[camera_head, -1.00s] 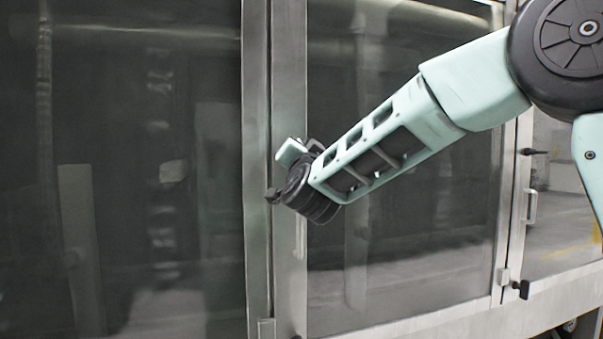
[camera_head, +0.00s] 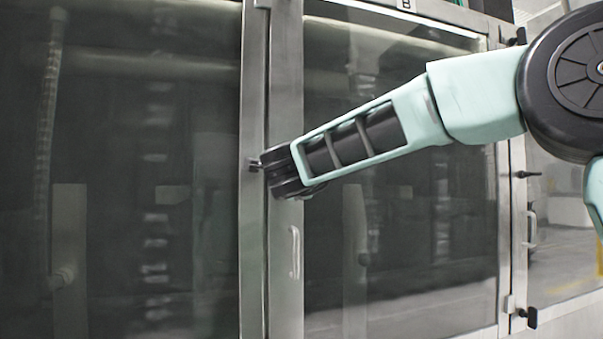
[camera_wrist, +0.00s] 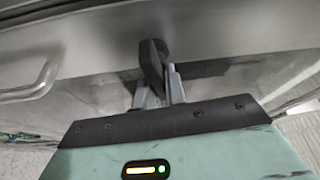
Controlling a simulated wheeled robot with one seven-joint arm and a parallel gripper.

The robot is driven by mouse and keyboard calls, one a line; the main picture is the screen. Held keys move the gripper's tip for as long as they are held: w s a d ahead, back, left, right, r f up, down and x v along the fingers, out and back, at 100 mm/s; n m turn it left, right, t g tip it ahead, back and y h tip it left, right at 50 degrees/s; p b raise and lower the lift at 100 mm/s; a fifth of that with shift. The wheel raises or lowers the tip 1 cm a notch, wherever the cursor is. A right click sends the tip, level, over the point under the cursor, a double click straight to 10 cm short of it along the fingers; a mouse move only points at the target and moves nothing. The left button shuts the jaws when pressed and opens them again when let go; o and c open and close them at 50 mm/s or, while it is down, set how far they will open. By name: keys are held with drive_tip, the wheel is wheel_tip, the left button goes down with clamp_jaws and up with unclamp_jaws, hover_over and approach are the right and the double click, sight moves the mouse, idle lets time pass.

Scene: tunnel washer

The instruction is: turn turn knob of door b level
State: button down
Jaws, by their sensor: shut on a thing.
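The turn knob (camera_wrist: 153,60) is black and elongated, and stands on the metal door frame in the wrist view. My gripper (camera_wrist: 159,88) is shut on it, with one grey finger on each side of its lower part. Door b (camera_head: 400,240) is the large glass door under a "B" label in the head view. There my wrist is at the door's left metal post, and it hides the fingers and most or all of the knob. Whether the knob is level cannot be told exactly.
A vertical bar handle (camera_head: 295,252) is on the post just below my wrist; it also shows at the left of the wrist view (camera_wrist: 30,84). Another dark glass panel (camera_head: 140,200) is left of the post. Black latches (camera_head: 528,317) sit on the right-hand frame.

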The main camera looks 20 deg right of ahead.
drive_tip(key=shift+a+f+m+g, duration=0.15)
drive_tip(key=shift+a+m+g, duration=0.15)
drive_tip(key=shift+m, duration=0.2)
idle(0.3)
drive_tip(key=c, duration=1.5)
unclamp_jaws()
drive_tip(key=shift+w+a, duration=0.1)
drive_tip(key=shift+a, duration=0.1)
drive_tip(key=shift+d, duration=0.2)
drive_tip(key=shift+s+a, duration=0.1)
drive_tip(key=shift+s, duration=0.25)
drive_tip(key=b+v, duration=0.4)
drive_tip(key=v, duration=1.2)
drive_tip(key=shift+s+a+b, duration=0.1)
drive_tip(key=shift+s+b, duration=0.2)
drive_tip(key=shift+s, duration=0.1)
